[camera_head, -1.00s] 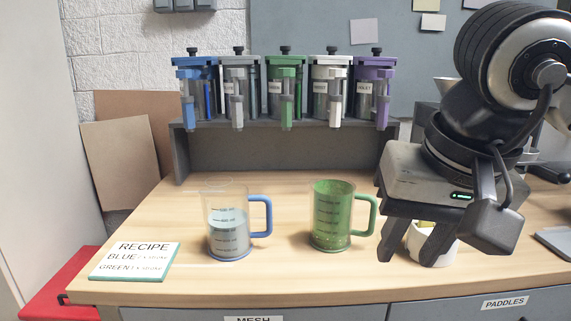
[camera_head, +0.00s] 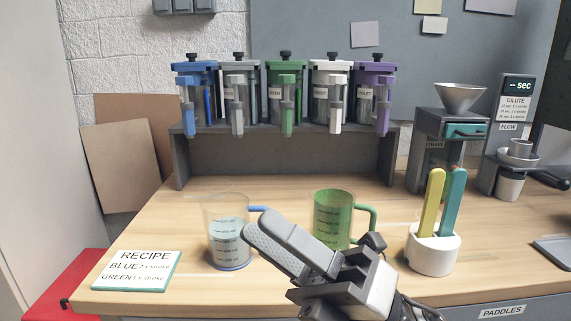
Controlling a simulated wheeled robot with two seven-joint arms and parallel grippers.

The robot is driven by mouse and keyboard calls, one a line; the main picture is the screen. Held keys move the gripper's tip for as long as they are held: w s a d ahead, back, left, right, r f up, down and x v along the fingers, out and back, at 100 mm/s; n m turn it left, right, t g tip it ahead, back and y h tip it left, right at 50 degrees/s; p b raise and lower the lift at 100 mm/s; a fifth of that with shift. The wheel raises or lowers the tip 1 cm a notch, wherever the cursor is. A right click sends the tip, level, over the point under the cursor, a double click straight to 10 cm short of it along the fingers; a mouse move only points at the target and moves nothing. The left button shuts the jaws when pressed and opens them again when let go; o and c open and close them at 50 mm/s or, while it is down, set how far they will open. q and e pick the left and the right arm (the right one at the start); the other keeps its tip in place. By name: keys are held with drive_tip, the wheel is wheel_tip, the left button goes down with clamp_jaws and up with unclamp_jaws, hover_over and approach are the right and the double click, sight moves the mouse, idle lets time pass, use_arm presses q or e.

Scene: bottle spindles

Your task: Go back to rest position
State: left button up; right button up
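My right gripper (camera_head: 277,231) is low in the middle of the head view, its fingers pointing up and left. It holds nothing that I can see. The fingers lie side by side from this angle, so any gap is hidden. It overlaps the lower part of the green mug (camera_head: 333,208) in the picture and comes close to the right side of the blue-handled mug (camera_head: 225,238). Both mugs stand upright on the table; the blue-handled one shows pale blue contents, the green one looks green inside. My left gripper is not in view.
Several coloured dispensers (camera_head: 286,92) stand on a grey shelf (camera_head: 290,158). A white cup (camera_head: 434,256) holds a yellow paddle (camera_head: 431,203) and a teal paddle (camera_head: 453,203). A recipe card (camera_head: 136,271) lies at front left. A funnel machine (camera_head: 445,128) stands at right.

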drive_tip(key=w+d+f+m+t+h, duration=0.35)
drive_tip(key=f+m+t+h, duration=0.4)
drive_tip(key=m, duration=0.55)
drive_tip(key=w+d+f+m+t+h, duration=0.3)
drive_tip(key=d+f+m+t+h, duration=0.35)
drive_tip(key=m, duration=0.65)
drive_tip(key=s+d+f+m+g+h, duration=0.1)
drive_tip(key=s+f+m, duration=0.3)
drive_tip(key=f, duration=0.4)
drive_tip(key=s+d+f+m+g+h+p, duration=0.1)
drive_tip(key=s+d+f+m+g+h, duration=0.1)
drive_tip(key=f, duration=0.6)
drive_tip(key=s+d+f+m+g+h, duration=0.1)
drive_tip(key=s+f+m+g+h, duration=0.3)
drive_tip(key=f, duration=0.4)
drive_tip(key=shift+s+d+m+h+p, duration=0.3)
drive_tip(key=shift+s+d+m+h, duration=0.1)
drive_tip(key=shift+s+m, duration=0.5)
drive_tip(key=shift+w, duration=0.1)
